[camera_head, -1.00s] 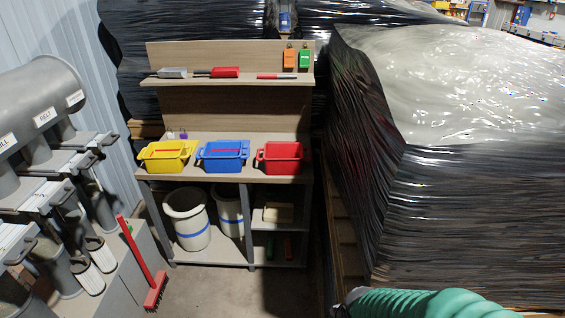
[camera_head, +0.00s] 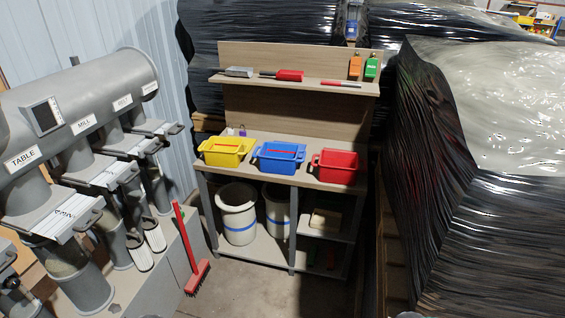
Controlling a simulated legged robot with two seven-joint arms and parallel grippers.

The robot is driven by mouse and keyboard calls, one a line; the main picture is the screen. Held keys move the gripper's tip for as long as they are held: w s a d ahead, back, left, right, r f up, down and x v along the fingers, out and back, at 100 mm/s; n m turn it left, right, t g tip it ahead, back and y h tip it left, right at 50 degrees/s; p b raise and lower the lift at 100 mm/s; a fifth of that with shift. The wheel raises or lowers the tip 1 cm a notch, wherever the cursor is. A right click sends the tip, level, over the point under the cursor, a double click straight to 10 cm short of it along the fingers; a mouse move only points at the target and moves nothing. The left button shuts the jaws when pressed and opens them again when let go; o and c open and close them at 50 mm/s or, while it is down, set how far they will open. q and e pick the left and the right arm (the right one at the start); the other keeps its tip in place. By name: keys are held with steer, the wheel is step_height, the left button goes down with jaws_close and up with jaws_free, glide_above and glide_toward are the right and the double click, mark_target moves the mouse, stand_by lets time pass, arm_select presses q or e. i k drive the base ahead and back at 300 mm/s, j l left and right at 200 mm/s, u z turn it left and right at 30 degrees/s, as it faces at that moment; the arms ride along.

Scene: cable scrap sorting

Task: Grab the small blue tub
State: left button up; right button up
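The small blue tub (camera_head: 278,159) sits on the wooden worktop of the workbench (camera_head: 245,175), between a yellow tub (camera_head: 226,152) on its left and a red tub (camera_head: 335,167) on its right. A thin red item lies across the top of the blue tub. The tub is upright, and no gripper is near it. Neither of my grippers shows in the head view.
Grey ducting with gate handles (camera_head: 80,100) fills the left side. A red broom (camera_head: 190,250) leans beside it. Black-wrapped bales (camera_head: 440,190) stand close on the right. White buckets (camera_head: 237,213) are under the worktop. The floor (camera_head: 235,290) in front is partly clear.

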mark_target(274, 158)
steer(key=i+j+u, duration=0.2)
steer(key=i, duration=0.7)
steer(key=i+l+u, duration=0.15)
steer(key=i, duration=0.75)
steer(key=i+l+u, duration=0.2)
steer(key=i, duration=0.75)
